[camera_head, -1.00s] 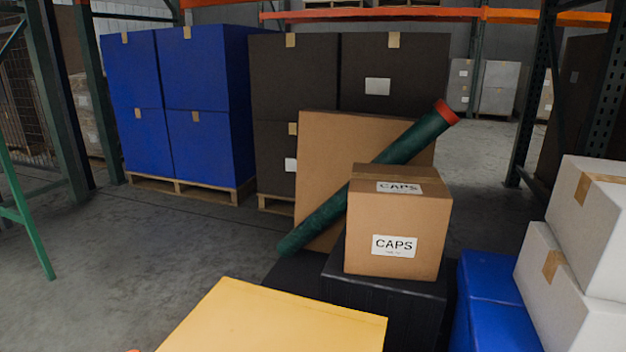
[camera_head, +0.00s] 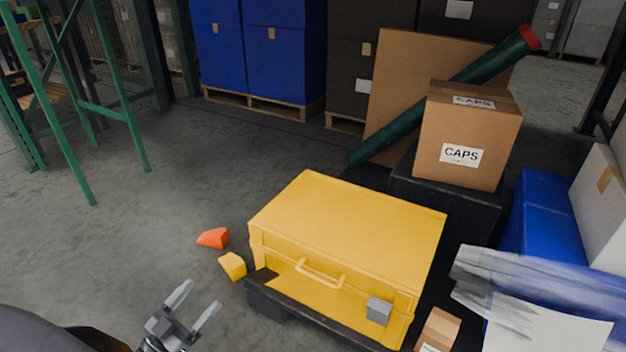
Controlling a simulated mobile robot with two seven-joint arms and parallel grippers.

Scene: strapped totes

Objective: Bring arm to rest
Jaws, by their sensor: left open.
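My left gripper (camera_head: 195,302) is at the bottom left of the head view, with two pale fingers spread apart and nothing between them. It is to the left of a yellow case (camera_head: 345,215) and apart from it. The case is closed, with a yellow handle on its front and a grey block (camera_head: 378,311) at the front right. It rests on a dark base (camera_head: 267,305). An orange piece (camera_head: 213,238) and a yellow piece (camera_head: 232,265) lie left of the case. My right gripper is out of view.
A cardboard CAPS box (camera_head: 467,140) sits on a black tote (camera_head: 400,185) behind the case, with a green tube (camera_head: 490,62) leaning behind it. A blue tote (camera_head: 548,215) and crumpled translucent sheeting (camera_head: 540,285) are at right. The left floor is clear up to a green frame (camera_head: 75,165).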

